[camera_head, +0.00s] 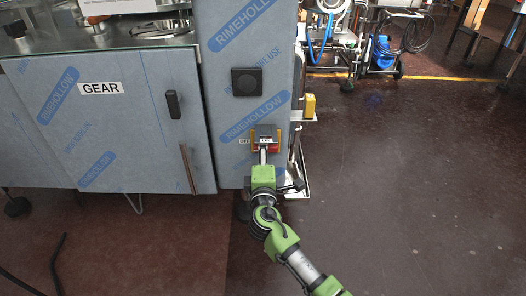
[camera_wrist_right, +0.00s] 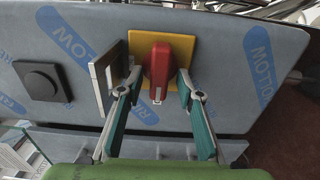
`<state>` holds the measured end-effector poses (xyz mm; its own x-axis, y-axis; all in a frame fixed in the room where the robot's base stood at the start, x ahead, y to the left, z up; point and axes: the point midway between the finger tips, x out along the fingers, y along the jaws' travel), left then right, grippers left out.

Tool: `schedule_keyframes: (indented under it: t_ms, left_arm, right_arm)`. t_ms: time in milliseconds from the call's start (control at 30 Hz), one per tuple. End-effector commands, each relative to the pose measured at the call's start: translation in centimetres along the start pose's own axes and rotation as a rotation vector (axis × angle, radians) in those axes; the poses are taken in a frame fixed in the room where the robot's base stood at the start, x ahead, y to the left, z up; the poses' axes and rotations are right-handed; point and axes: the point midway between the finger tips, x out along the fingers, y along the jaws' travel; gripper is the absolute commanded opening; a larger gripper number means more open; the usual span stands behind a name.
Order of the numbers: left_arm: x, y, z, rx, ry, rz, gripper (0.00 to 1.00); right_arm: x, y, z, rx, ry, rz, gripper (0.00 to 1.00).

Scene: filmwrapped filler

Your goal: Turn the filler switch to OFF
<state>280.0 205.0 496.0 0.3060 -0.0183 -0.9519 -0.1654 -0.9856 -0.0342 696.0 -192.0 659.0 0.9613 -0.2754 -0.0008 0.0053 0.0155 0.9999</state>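The filler switch is a red handle (camera_wrist_right: 158,68) on a yellow square plate (camera_wrist_right: 186,47), mounted on the filler's blue-grey panel. In the right wrist view the handle stands along the vertical, with a white mark at its lower end. My right gripper (camera_wrist_right: 157,78) is open, with one finger on each side of the handle; whether the right finger touches it is unclear. In the head view my right gripper (camera_head: 264,150) covers part of the red and yellow switch. A small label (camera_head: 244,141) left of it seems to read OFF. My left gripper is not in view.
A black square knob (camera_head: 246,81) sits above the switch. A metal plate (camera_wrist_right: 105,75) juts out beside the switch, close to my left-hand finger. A cabinet door marked GEAR (camera_head: 100,88) with a black handle is on the left.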

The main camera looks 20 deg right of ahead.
Motion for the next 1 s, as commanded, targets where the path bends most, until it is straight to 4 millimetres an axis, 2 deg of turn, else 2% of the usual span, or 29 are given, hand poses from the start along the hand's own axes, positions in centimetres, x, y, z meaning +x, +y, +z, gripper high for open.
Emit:
schedule_keyframes:
  t_ms: [167, 267, 500, 700, 800, 1000]
  left_arm:
    - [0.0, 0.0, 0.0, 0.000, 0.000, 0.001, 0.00]
    - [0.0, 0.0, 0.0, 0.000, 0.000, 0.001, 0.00]
    - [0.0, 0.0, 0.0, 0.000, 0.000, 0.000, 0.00]
    - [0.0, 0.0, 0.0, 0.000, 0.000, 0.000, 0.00]
    - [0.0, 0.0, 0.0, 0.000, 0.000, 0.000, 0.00]
    - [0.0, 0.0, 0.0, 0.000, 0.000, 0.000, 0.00]
  right_arm:
    - [-0.9, 0.0, 0.0, 0.002, 0.000, 0.000, 0.33]
    - [-2.6, -0.1, 0.0, 0.003, 0.001, -0.001, 0.33]
    - [-7.8, -0.1, 0.0, 0.003, 0.001, -0.003, 0.33]
    - [-10.9, -0.1, 0.0, 0.001, 0.001, -0.002, 0.33]
    - [-11.7, -0.1, -0.1, 0.000, 0.001, -0.001, 0.33]
    - [-12.1, 0.0, 0.0, 0.000, 0.001, 0.000, 0.33]
